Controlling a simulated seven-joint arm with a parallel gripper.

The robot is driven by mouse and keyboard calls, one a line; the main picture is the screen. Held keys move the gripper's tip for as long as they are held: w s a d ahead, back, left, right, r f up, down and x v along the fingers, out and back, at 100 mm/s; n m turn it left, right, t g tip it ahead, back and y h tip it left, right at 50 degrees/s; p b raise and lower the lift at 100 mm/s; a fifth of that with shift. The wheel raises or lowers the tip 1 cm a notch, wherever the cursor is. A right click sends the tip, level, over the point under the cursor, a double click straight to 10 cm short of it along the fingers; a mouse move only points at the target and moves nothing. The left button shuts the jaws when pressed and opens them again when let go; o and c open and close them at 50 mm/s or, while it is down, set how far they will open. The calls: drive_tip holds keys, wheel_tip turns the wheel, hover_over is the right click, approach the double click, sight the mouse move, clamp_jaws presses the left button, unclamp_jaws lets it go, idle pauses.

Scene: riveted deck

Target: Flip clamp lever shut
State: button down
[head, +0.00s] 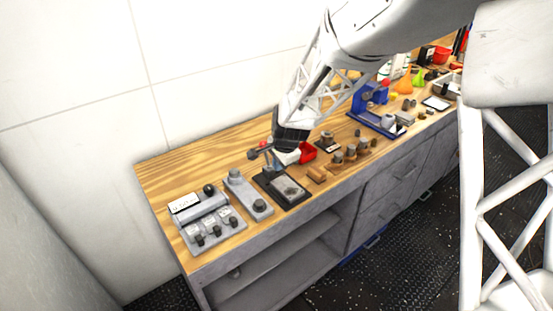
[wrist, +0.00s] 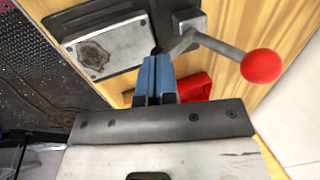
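The clamp has a dark base with a pale, stained plate (head: 290,188) and stands near the bench's front edge. The base also shows at the top of the wrist view (wrist: 110,40). Its grey lever (wrist: 215,45) slants up from a pivot block and ends in a red ball knob (wrist: 262,66). In the head view the red knob (head: 263,144) is raised beside my gripper. My gripper (wrist: 157,62) has its blue fingers together with nothing visible between them. The fingertips are close to the lever's pivot end; I cannot tell whether they touch it. In the head view my gripper (head: 270,163) points down over the clamp's back part.
A grey box with several knobs (head: 210,222) and a grey plate with two round knobs (head: 247,195) stand left of the clamp. Wooden blocks and a blue device (head: 372,105) stand to the right.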

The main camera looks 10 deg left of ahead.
drive_tip(key=shift+s+d+f, duration=0.2)
drive_tip(key=shift+f, duration=0.25)
drive_tip(key=shift+s+d+f, duration=0.25)
drive_tip(key=shift+f, duration=0.25)
drive_tip(key=shift+s+d+f, duration=0.2)
drive_tip(key=shift+f, duration=0.35)
drive_tip(key=shift+r, duration=0.95)
wheel_tip(320, 180, up, 2)
drive_tip(key=shift+a+r, duration=0.1)
drive_tip(key=shift+r, duration=0.05)
drive_tip(key=s+d+r, duration=0.5)
drive_tip(key=d, duration=0.1)
drive_tip(key=shift+s+r, duration=0.2)
drive_tip(key=shift+s, duration=0.2)
